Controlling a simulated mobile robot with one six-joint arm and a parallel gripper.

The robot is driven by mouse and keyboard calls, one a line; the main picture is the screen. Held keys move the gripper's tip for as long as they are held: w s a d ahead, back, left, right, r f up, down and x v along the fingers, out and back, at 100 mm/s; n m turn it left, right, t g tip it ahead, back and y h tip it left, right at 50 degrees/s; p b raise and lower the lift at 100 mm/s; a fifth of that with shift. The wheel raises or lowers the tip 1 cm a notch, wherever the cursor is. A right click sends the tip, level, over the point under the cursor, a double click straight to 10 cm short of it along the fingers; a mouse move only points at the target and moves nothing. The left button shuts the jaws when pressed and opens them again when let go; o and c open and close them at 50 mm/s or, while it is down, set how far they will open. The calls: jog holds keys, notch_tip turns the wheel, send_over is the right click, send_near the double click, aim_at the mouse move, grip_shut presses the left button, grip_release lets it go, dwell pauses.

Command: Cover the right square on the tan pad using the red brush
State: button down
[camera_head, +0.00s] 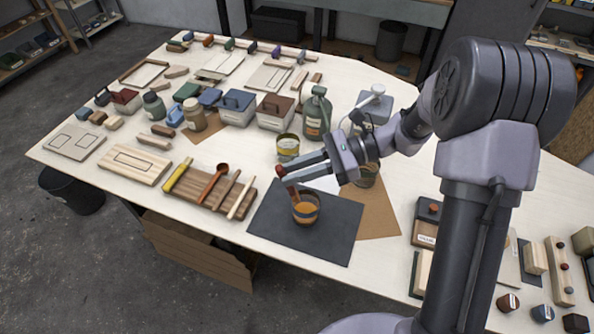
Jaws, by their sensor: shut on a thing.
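My gripper (285,175) is shut on the red brush (292,190), above the dark mat. The brush is tilted, and its lower end reaches into a cup of orange-brown paint (306,211); the bristles are hidden there. A pale tan pad (74,152) with two outlined squares lies at the far left of the table, well away from my gripper. Its right square (84,144) looks bare, the same tone as the pad. A lighter wooden board (135,178) with one long outlined rectangle lies to its right.
A wooden rack (180,207) with a yellow-handled tool, a red-brown spoon and sticks stands between the cup and the pads. A yellow-banded tin (288,147) and a green bottle (317,112) stand behind my gripper. The dark mat (325,245) has free room around the cup.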

aim_at(295, 189)
dwell(0.4)
notch_tip(295, 189, up, 4)
jog(key=p, duration=0.3)
jog(key=shift+f, duration=0.1)
jog(key=s+d+r+p, duration=0.2)
jog(key=s+p, duration=0.1)
jog(key=s, duration=0.5)
jog(key=shift+s+d, duration=0.25)
jog(key=shift+s, duration=0.1)
